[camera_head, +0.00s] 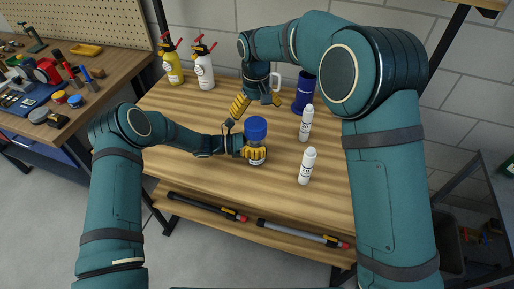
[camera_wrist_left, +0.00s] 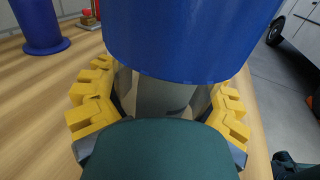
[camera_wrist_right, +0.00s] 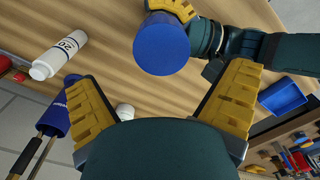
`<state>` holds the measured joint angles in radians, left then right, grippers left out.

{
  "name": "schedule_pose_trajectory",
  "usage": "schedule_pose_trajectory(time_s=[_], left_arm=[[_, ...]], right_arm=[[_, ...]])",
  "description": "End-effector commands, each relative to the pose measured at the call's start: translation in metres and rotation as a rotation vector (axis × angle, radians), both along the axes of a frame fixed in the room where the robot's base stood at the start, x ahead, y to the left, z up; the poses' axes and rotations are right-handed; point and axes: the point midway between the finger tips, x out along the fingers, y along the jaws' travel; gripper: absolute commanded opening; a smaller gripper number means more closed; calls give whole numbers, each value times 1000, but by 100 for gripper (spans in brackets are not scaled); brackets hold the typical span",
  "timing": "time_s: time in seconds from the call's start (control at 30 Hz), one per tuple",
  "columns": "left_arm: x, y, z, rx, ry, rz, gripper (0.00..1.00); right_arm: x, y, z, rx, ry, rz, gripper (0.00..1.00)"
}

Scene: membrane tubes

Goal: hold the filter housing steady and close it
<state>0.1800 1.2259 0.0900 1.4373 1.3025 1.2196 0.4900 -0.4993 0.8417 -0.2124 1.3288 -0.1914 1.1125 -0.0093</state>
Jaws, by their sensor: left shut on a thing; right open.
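The filter housing stands upright on the wooden table, with a blue cap (camera_head: 256,128) on top of its clear body (camera_wrist_left: 165,98). The cap fills the top of the left wrist view (camera_wrist_left: 190,40). I cannot tell whether it is fully seated. My left gripper (camera_head: 254,153) is shut around the body, below the cap. My right gripper (camera_head: 253,111) is open and empty, behind and above the cap. In the right wrist view the cap (camera_wrist_right: 162,45) lies ahead, between and beyond the open fingers, apart from them.
Two white bottles (camera_head: 306,123) (camera_head: 307,166) stand right of the housing. A dark blue cylinder (camera_head: 304,92) and a white mug (camera_head: 275,82) stand behind. Yellow (camera_head: 173,70) and white (camera_head: 204,72) spray bottles stand at the back left. Table left of the housing is mostly clear.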

Motion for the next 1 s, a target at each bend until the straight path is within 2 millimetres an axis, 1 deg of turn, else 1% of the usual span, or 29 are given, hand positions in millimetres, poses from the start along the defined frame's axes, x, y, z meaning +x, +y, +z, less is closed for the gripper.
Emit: schedule_pose_trajectory(time_s=[0.1,0.3,0.4,0.5,0.67,1.0], left_arm=[[0,0,0,0,-1,0,0],[0,0,0,0,-1,0,0],[0,0,0,0,-1,1,0],[0,0,0,0,-1,1,0],[0,0,0,0,-1,0,0],[0,0,0,0,-1,0,0]], right_arm=[[0,1,0,0,0,211,100],[0,2,0,1,0,541,100],[0,2,0,1,0,662,100],[0,2,0,1,0,744,100],[0,2,0,1,0,802,100],[0,2,-1,0,1,806,100]])
